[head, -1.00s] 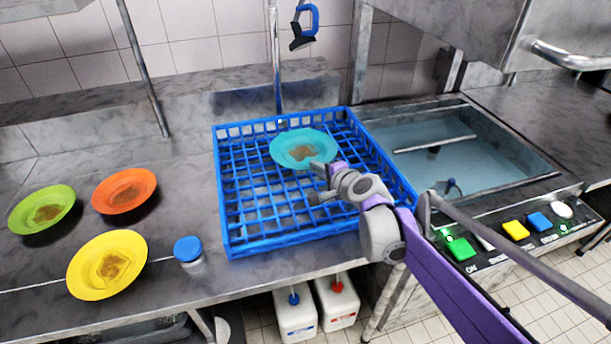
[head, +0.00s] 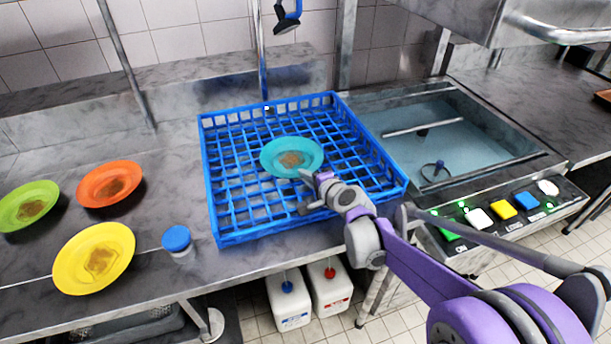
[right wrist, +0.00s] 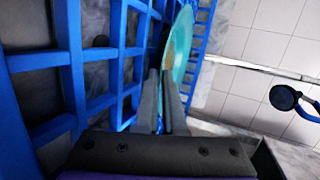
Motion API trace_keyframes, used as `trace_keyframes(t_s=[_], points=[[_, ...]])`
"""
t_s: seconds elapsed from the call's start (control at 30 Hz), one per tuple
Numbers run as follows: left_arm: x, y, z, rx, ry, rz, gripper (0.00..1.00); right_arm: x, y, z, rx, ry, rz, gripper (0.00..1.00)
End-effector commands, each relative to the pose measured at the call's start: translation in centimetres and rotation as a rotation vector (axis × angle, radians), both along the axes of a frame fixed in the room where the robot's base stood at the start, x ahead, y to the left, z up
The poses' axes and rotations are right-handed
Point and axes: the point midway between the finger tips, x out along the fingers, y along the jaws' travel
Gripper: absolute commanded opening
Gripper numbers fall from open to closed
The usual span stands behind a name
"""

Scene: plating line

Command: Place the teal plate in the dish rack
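The teal plate (head: 291,153), with a brown food stain at its middle, is over the middle of the blue dish rack (head: 232,239). My right gripper (head: 307,180) is shut on the plate's near rim. In the right wrist view the plate (right wrist: 179,45) shows nearly edge-on, its rim between the two fingers (right wrist: 164,100), beside the rack's blue grid (right wrist: 75,70). I cannot tell whether the plate touches the grid. My left gripper is not in view.
Green (head: 15,217), orange (head: 88,190) and yellow (head: 75,280) plates with food stains lie on the steel counter at left. A blue-lidded jar (head: 177,240) stands near the rack's front left corner. A water-filled sink (head: 460,140) and a button panel (head: 480,218) are at right.

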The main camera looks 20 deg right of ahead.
Motion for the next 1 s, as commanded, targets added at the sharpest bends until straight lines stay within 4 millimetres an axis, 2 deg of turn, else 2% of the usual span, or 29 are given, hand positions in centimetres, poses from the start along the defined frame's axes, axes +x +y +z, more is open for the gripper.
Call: trace_keyframes(t_s=[0.43,0.57,0.8,1.0], points=[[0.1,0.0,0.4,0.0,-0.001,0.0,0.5,-0.1,0.0,0.6,0.0,0.0,0.0,0.17],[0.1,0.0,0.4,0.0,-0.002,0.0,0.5,-1.8,-0.5,1.2,0.001,0.0,-0.003,0.17],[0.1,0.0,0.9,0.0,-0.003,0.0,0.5,-6.3,-1.6,3.2,-0.001,0.0,-0.003,0.17],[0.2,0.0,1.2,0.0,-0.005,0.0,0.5,-9.3,-2.2,4.4,-0.001,0.0,-0.002,0.17]])
